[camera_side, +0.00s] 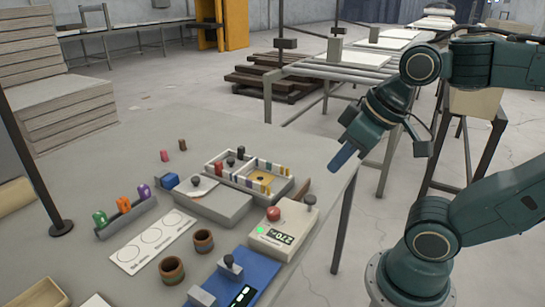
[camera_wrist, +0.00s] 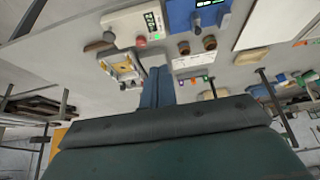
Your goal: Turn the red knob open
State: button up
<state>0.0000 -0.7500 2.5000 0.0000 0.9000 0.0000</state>
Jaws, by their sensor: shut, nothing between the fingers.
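The red knob (camera_side: 273,213) is a round cap on top of a cream control box (camera_side: 262,236), which has a digital display reading about 270 and a green light. In the wrist view the red knob (camera_wrist: 141,41) shows on the box (camera_wrist: 125,22), above and left of my fingertips. My gripper (camera_side: 337,167) is shut and empty, in the air off the right edge of the table, up and right of the box in the side view. Its blue fingers (camera_wrist: 157,72) lie together in the wrist view. The gripper is apart from the knob. The knob's turn position cannot be read.
A blue device (camera_side: 238,280) with a black knob sits in front. A divided tray (camera_side: 285,187) and a grey box (camera_side: 222,207) lie behind. Two brown cups (camera_side: 203,240) (camera_side: 171,269) and a clip rack (camera_side: 127,217) stand left.

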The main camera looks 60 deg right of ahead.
jog(key=o, duration=1.1)
jog(key=shift+w, duration=0.25)
jog(key=shift+o, duration=0.3)
jog(key=shift+w+d+m, duration=0.1)
jog(key=shift+w+m, duration=0.15)
jog(key=shift+m, duration=0.15)
jog(key=m+g, duration=0.6)
jog(key=m, duration=0.8)
send_over(273, 210)
notch_tip(273, 210, down, 10)
jog(key=shift+f, duration=0.2)
jog(key=shift+f, duration=6.85)
